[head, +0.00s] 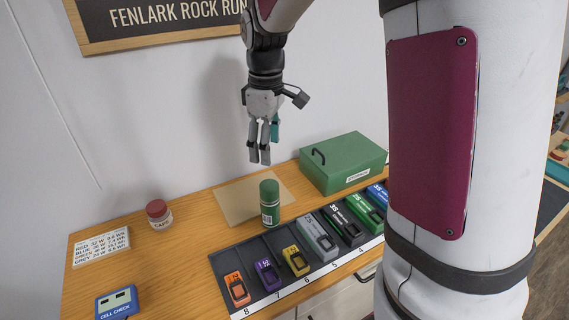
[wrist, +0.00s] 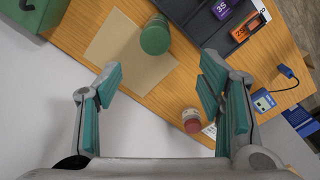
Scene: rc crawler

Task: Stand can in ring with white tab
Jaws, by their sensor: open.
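A green can (head: 269,205) with a pale label stands upright on the wooden bench, at the right edge of a tan mat. In the wrist view the can (wrist: 155,36) shows from above, beyond my fingertips. My gripper (head: 259,158) hangs in the air above the bench, fingers pointing down, apart from the can. In the wrist view my gripper (wrist: 158,85) has its fingers wide apart with nothing between them. I cannot make out a ring with a white tab in either view; my arm column hides part of the bench on the right.
The tan mat (head: 236,202) is bare. A green case (head: 345,165) stands behind right. A dark numbered rack (head: 238,265) with several coloured batteries lines the front. A red-lidded jar (head: 159,214), a text card (head: 101,246) and a blue cell checker (head: 117,302) lie left.

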